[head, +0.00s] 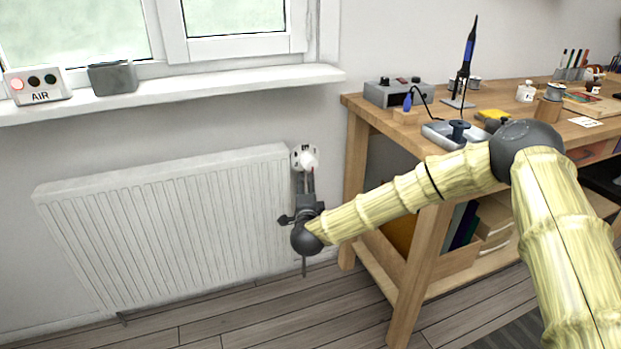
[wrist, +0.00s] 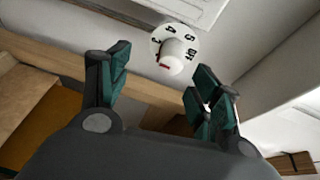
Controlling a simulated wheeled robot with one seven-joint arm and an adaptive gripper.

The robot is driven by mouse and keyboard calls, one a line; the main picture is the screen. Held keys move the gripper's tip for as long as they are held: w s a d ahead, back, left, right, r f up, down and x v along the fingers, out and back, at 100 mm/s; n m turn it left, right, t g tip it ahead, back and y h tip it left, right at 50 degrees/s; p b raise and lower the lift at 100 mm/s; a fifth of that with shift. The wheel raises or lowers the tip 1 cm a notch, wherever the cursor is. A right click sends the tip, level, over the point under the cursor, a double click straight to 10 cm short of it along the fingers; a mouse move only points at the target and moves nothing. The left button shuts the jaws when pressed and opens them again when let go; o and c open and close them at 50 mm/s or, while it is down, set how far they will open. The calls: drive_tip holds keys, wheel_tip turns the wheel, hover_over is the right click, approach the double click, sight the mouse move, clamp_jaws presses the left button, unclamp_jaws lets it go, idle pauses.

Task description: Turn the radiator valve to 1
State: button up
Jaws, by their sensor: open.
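In the head view the valve (head: 306,157) is at the radiator's upper right corner. My gripper (head: 309,178) is just below it there, pointing at it. In the wrist view my gripper (wrist: 156,72) is open, its dark green fingers spread to either side and short of the knob, holding nothing.
The white radiator (head: 165,225) is left of the valve, under the windowsill (head: 200,84). A wooden workbench (head: 355,107) with a soldering iron (head: 467,60) and other tools stands close on the right. An air monitor (head: 38,86) with a red light lit sits on the sill.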

sight(310, 168)
drive_tip(key=shift+m+t+h, duration=0.3)
drive_tip(key=shift+m+h, duration=0.2)
drive_tip(key=shift+m, duration=0.2)
drive_tip(key=w+b, duration=0.1)
drive_tip(key=w, duration=0.2)
drive_tip(key=w+r+b, duration=0.1)
drive_tip(key=w, duration=0.3)
drive_tip(key=w+d+r+b, duration=0.1)
drive_tip(key=w, duration=0.3)
drive_tip(key=shift+w, duration=0.8)
drive_tip(key=c, duration=1)
